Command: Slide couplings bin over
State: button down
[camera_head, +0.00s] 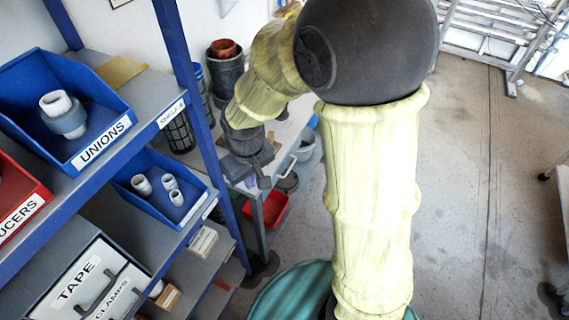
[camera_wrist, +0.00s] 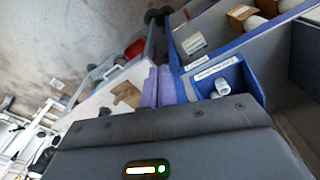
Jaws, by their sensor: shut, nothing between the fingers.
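A small blue bin (camera_head: 136,203) with several white fittings sits on the middle shelf below the UNIONS bin. It also shows in the wrist view (camera_wrist: 254,82), with a white label on its front, too small to read surely; it appears to be the couplings bin. My gripper (camera_head: 262,181) is to the right of this bin, out past the blue shelf post, and does not touch it. In the wrist view my gripper's fingers (camera_wrist: 158,86) are together and empty, left of the bin.
A blue UNIONS bin (camera_head: 112,98) and a red bin (camera_head: 18,215) stand on the shelf above. A TAPE and CLAMPS case (camera_head: 88,280) is at lower left. The blue post (camera_head: 190,85) stands between my gripper and the shelves. A workbench with pots and a red tray (camera_head: 268,210) is behind.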

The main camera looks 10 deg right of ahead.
jog(key=s+d+r+m+t+p, duration=0.1)
jog(key=s+d+r+m+p, duration=0.1)
jog(key=d, duration=0.5)
notch_tip(320, 180, up, 2)
jog(key=shift+s+d+r+m+p, duration=0.1)
jog(key=shift+s+d+m+p, duration=0.1)
jog(key=shift+d+m+p, duration=0.25)
jog(key=s+d, duration=0.1)
jog(key=s+d+m, duration=0.1)
jog(key=d, duration=0.1)
jog(key=s+d+m, duration=0.1)
jog(key=shift+d+r+m+t, duration=0.15)
jog(key=shift+d+m+t, duration=0.1)
jog(key=shift+d+t, duration=0.1)
jog(key=shift+a, duration=0.15)
